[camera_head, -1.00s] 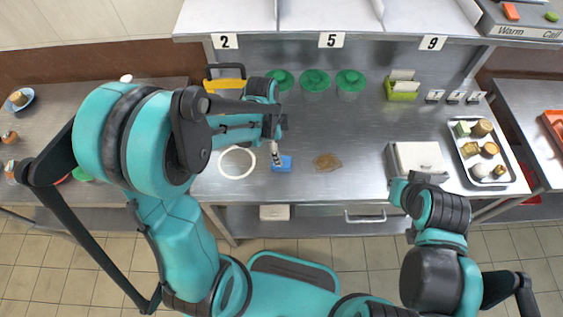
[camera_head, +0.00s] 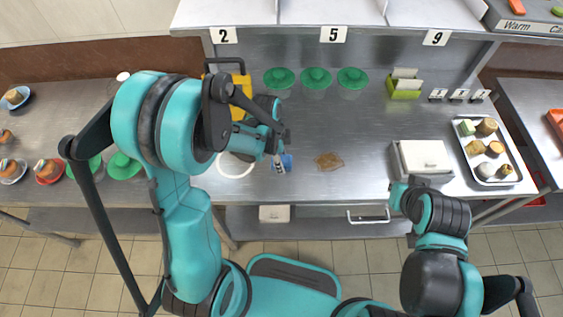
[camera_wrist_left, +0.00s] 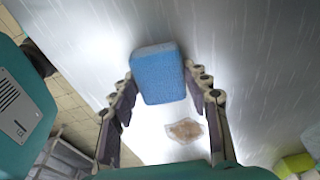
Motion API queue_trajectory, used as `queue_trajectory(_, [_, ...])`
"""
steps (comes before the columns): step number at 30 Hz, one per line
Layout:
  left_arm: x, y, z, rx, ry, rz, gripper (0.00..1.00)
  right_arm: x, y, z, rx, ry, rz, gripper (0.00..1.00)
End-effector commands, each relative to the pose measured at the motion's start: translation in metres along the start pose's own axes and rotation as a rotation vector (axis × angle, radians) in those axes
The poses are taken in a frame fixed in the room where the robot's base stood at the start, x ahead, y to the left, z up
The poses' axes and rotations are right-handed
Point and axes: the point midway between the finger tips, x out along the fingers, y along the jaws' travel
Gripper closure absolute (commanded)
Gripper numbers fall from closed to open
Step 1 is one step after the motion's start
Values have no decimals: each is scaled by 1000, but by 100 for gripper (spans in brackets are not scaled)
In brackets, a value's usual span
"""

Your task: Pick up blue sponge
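The blue sponge (camera_head: 287,163) lies on the steel counter, partly hidden by my left gripper in the head view.
A brown stain (camera_head: 328,161) is right of the sponge, and a white ring (camera_head: 236,172) is left of it. Green-lidded pots (camera_head: 316,78) stand behind. A white box (camera_head: 422,158) and a food tray (camera_head: 493,177) are at the right.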

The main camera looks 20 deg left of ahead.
Motion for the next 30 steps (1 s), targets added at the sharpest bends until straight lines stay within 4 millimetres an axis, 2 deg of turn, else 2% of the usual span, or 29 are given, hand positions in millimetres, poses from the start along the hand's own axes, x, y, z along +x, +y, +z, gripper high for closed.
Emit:
queue_trajectory(14, [-5,0,-1,0,0,0,78,-2,0,-1,0,0,0,100])
queue_trajectory(17, [-14,0,-2,0,0,0,78,-6,0,-4,0,0,0,100])
queue_trajectory(22, [-45,0,-7,0,-1,1,78,-18,0,-13,0,0,0,100])
queue_trajectory(30, [-70,-25,-68,4,-2,2,78,-31,0,-22,0,0,0,100])
